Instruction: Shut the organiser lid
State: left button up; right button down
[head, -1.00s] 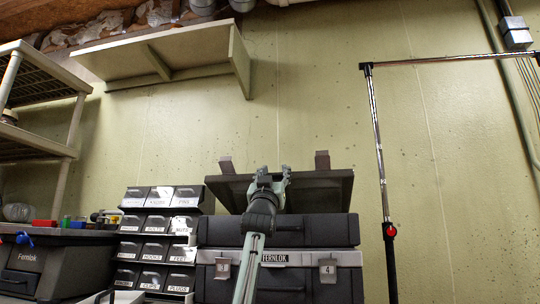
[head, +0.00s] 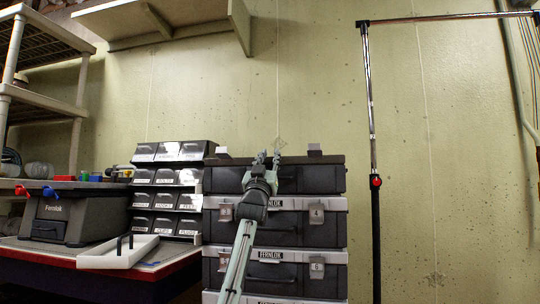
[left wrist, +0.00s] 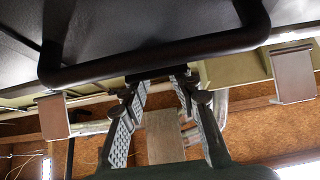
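The organiser is the dark top case (head: 318,181) of a stack of Fernlok boxes. Its dark lid (head: 330,159) shows almost edge-on, close above the case; I cannot tell whether it touches all round. Two latches (head: 314,149) stick up at its front edge. My left gripper (head: 270,156) is at the lid's front middle, fingers pointing up and apart. In the left wrist view the lid (left wrist: 130,20) fills the top, with its bar handle (left wrist: 150,62) just beyond the open fingertips (left wrist: 160,88). A latch (left wrist: 294,75) hangs at each side. My right gripper is not in view.
A small-drawer cabinet (head: 168,193) stands left of the stack. A red-edged bench (head: 60,255) holds a grey Fernlok box (head: 70,218) and a white tray (head: 118,252). A wall shelf (head: 170,22) hangs above. A metal rail stand (head: 371,120) stands right.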

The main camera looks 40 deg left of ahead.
pick_arm(q)
jog(key=o, duration=0.8)
jog(key=shift+w+f, duration=0.15)
jog(key=shift+f, duration=0.05)
